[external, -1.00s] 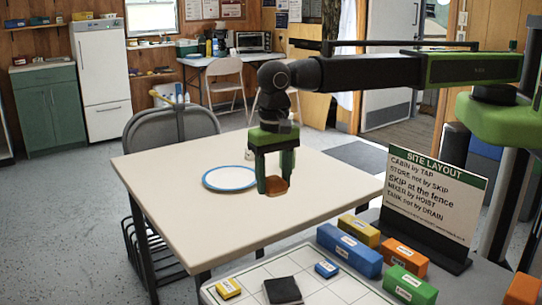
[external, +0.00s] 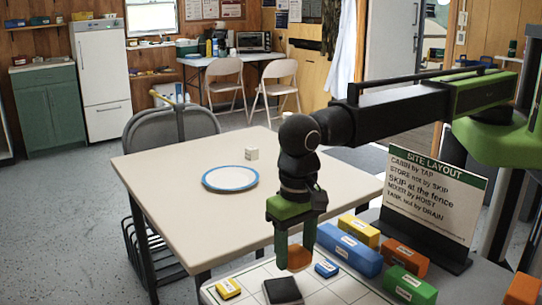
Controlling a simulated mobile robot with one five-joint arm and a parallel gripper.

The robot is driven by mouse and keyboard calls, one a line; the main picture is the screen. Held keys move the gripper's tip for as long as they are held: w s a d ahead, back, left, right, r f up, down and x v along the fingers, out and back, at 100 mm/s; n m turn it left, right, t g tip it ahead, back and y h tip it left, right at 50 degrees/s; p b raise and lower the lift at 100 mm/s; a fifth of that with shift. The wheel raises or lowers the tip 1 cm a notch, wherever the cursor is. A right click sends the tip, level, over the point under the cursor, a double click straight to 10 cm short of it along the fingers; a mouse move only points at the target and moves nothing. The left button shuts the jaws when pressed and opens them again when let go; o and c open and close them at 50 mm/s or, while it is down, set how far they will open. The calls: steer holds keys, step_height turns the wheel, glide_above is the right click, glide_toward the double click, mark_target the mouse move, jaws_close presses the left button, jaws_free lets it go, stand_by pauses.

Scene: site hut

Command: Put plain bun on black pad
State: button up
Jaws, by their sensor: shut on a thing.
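The plain bun (external: 299,259) is a small brown-orange piece between the fingers of my gripper (external: 296,252), which is shut on it. My gripper points down over the white gridded board at the front. The black pad (external: 283,291) is a dark square lying on that board, just below and slightly left of the bun in the picture. The exact height of the bun above the board is hard to tell.
The white board (external: 345,290) also carries a yellow block (external: 228,288) and a small blue block (external: 327,268). Larger coloured blocks and a sign (external: 430,200) stand to the right. A blue-rimmed plate (external: 230,179) and a small white cube (external: 251,154) are on the beige table (external: 180,215).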

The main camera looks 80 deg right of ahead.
mark_target(295, 268)
steer(key=shift+a+f, duration=0.1)
steer(key=shift+a, duration=0.1)
step_height(295, 268, down, 4)
steer(key=b, duration=0.4)
steer(key=shift+f, duration=0.2)
steer(key=o, duration=1.4)
steer(key=shift+d+r, duration=0.1)
steer(key=shift+c, duration=0.2)
steer(key=shift+r, duration=0.1)
step_height(295, 268, up, 12)
steer(key=p, duration=1.2)
steer(key=shift+r, duration=0.2)
steer(key=shift+f, duration=0.1)
